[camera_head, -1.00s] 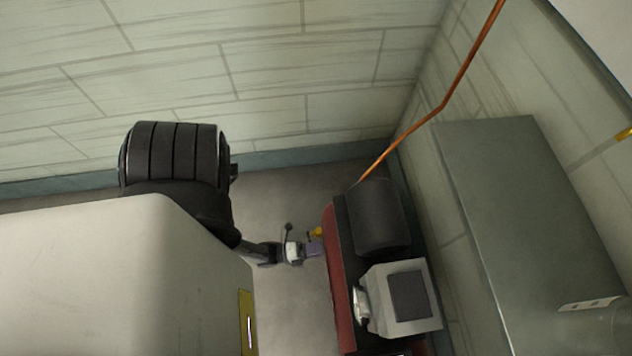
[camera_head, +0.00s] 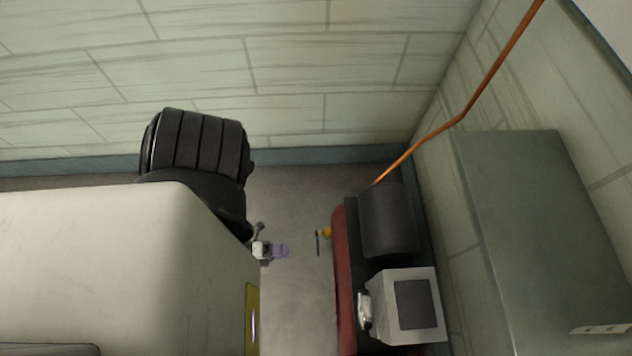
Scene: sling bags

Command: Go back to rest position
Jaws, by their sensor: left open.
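My left gripper (camera_head: 279,251) is small in the camera_head view, in the gap between a large pale body at left and the red-edged unit at right. It is open, with nothing visible between its fingers. Its tip is pale purple beside a white and dark wrist. Much of the left arm is hidden behind the pale body. The gripper is apart from the red-edged unit. My right gripper does not show.
A red-edged unit (camera_head: 343,290) carries a dark rounded block (camera_head: 387,222) and a light box with a dark panel (camera_head: 417,303). A yellow part (camera_head: 326,232) sticks out at its left. An orange pipe (camera_head: 462,117) runs above. A grey-green cabinet (camera_head: 530,220) stands right. Grey floor (camera_head: 290,195) shows between.

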